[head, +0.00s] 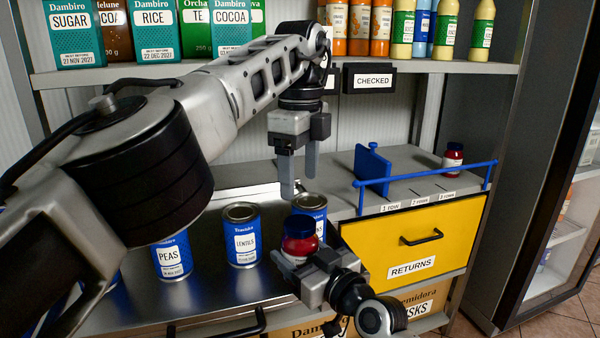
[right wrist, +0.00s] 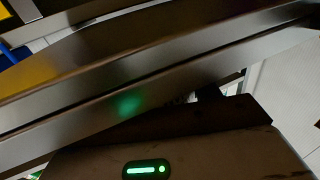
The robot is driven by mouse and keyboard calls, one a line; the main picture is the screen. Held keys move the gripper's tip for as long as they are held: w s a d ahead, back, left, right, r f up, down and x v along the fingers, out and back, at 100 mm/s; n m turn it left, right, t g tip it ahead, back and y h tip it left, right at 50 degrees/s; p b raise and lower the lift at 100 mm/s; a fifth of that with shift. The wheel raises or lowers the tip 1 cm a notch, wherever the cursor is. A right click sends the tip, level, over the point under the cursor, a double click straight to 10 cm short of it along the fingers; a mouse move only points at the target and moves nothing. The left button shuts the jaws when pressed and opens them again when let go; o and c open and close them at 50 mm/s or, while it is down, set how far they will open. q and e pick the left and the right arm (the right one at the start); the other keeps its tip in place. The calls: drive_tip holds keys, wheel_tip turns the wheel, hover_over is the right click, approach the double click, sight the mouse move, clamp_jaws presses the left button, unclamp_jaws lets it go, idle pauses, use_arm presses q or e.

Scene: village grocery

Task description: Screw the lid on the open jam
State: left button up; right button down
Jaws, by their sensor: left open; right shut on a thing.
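The jar's top looks dark; I cannot tell whether that is a lid or the open mouth. My left gripper (head: 299,184) points down, open and empty, above the jar with a gap between them. A second red jar (head: 452,158) with a dark top stands on the grey top of the returns unit at the right. I see no separate loose lid. The right wrist view shows no jar.
Blue cans of peas (head: 172,258) and lentils (head: 241,240) stand on the counter (head: 215,287); another can (head: 313,205) is just behind the held jar. A blue rail (head: 430,174) and upright blue plate (head: 372,170) stand above the yellow returns drawer (head: 385,245).

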sight(300, 222)
use_arm(q)
drive_tip(key=shift+f, duration=0.1)
use_arm(e)
drive_tip(key=shift+f, duration=0.1)
use_arm(q)
drive_tip(key=shift+f, duration=3.95)
